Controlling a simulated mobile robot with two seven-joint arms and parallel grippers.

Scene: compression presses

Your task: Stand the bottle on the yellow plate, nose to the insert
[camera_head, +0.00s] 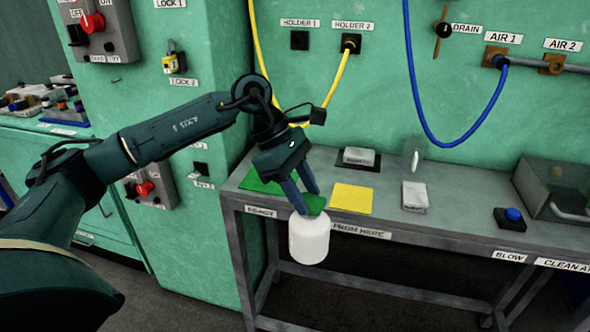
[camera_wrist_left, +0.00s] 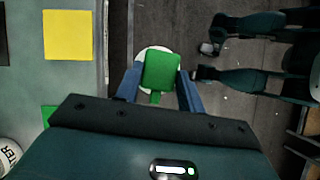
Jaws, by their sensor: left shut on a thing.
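The bottle (camera_head: 309,240) has a white body and a green head (camera_wrist_left: 161,72). My left gripper (camera_head: 306,202) is shut on it by the head and holds it roughly upright in front of the bench's front edge, beside the plate rather than over it. In the left wrist view the fingers (camera_wrist_left: 160,85) flank the green head, and a narrow green nose points toward the palm. The yellow plate (camera_head: 352,198) lies flat and empty on the bench; it also shows in the left wrist view (camera_wrist_left: 68,35). I cannot tell which part is the insert. My right gripper is not in view.
A green mat (camera_head: 262,179) lies left of the yellow plate. Behind the plate is a small grey block (camera_head: 358,157) on a dark base. To the right are a grey-white block (camera_head: 415,196), a blue button (camera_head: 513,215) and a clear-covered box (camera_head: 558,188). Hoses hang above.

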